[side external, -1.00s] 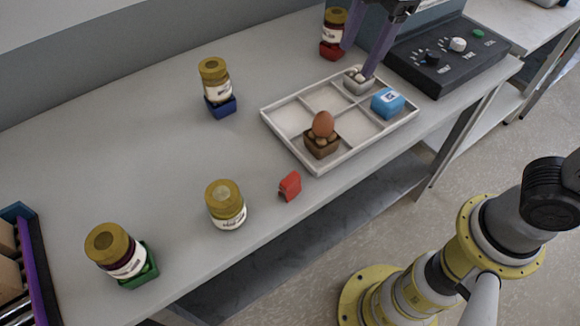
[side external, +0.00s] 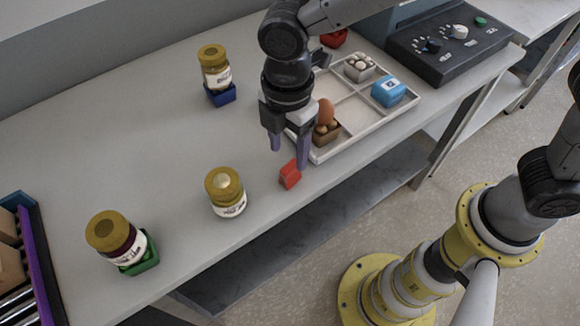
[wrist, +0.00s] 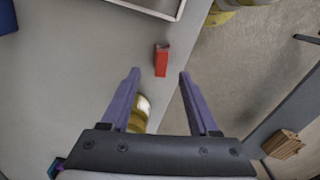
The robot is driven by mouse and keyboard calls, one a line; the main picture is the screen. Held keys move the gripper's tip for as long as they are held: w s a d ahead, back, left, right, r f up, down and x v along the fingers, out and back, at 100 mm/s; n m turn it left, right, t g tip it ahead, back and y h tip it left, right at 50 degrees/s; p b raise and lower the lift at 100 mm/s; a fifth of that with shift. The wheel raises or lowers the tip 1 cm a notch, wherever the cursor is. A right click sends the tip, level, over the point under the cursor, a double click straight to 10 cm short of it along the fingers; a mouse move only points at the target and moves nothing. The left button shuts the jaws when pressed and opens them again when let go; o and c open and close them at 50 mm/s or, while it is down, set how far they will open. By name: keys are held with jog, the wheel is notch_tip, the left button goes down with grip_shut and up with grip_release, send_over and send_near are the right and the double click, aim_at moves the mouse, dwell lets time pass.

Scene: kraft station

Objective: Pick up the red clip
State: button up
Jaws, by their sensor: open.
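The red clip (side external: 290,175) stands on the grey table near its front edge, in front of the white tray. It also shows in the wrist view (wrist: 162,60), ahead of and between my two fingers. My gripper (side external: 289,158) has purple fingers and is open and empty. In the side view its fingers hang above the table by the clip, and one fingertip overlaps the clip's upper part in the picture. In the wrist view the clip lies beyond the fingertips (wrist: 160,74); I cannot tell whether a finger touches it.
The white divided tray (side external: 352,143) holds a brown egg (side external: 325,111) in a brown box, a pale carton (side external: 359,67) and a blue block (side external: 388,92). A gold-lidded jar (side external: 226,191) stands left of the clip. A jar in a green holder (side external: 146,257) is farther left. The front edge drops off.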

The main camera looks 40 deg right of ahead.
aim_at(290, 166)
jog(key=shift+s+d+f, duration=0.1)
jog(key=shift+f, duration=2.75)
grip_shut()
